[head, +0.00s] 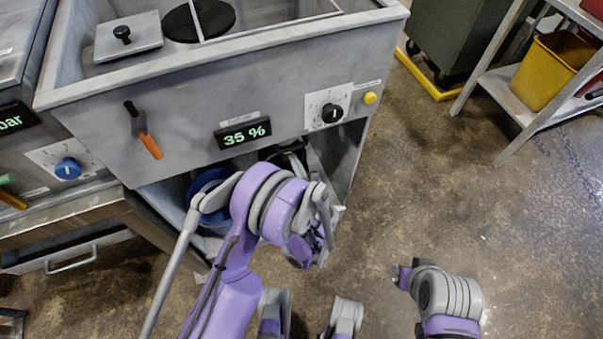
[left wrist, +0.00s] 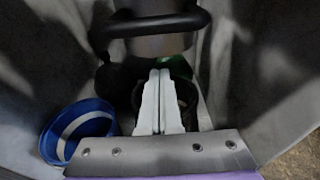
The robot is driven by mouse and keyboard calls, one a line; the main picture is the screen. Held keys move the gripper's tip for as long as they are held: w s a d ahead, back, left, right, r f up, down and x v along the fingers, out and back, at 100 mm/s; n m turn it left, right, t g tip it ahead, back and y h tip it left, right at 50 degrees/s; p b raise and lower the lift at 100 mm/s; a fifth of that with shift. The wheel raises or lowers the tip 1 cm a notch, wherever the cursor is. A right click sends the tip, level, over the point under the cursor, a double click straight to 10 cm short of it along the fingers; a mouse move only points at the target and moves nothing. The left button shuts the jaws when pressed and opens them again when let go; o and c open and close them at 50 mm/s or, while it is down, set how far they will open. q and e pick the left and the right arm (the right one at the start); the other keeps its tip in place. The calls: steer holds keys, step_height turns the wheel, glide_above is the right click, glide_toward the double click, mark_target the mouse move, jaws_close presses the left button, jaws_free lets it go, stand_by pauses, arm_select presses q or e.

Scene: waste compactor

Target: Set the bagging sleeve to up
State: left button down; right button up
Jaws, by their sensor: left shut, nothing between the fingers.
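The bagging sleeve looks to be the grey cylinder (left wrist: 158,44) with a curved black handle (left wrist: 150,26) at the top of the left wrist view. In the head view a dark handle and part of this cylinder (head: 290,156) show in the open bay under the panel, partly behind my arm. My left gripper (left wrist: 161,76) is shut and empty. In the wrist view its white fingertips lie just below the cylinder and handle; I cannot tell whether they touch. In the head view my left wrist hides the fingers. My right gripper is not clearly visible.
A blue bucket (left wrist: 84,128) stands at the left of the bay, and a dark round container shows behind my fingers. Above the bay are a "35 %" display (head: 242,134), an orange-tipped lever (head: 143,130), a dial (head: 331,113) and a yellow button (head: 369,98).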

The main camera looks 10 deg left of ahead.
mark_target(295, 146)
arm_select(q)
steer(key=shift+s+d+r, duration=0.15)
steer(key=shift+s+r, duration=0.05)
steer(key=shift+r, duration=0.85)
steer(key=shift+s+d+r, duration=0.1)
steer(key=shift+s+r, duration=0.05)
steer(key=shift+r, duration=0.85)
arm_select(e)
steer(key=shift+r, duration=0.3)
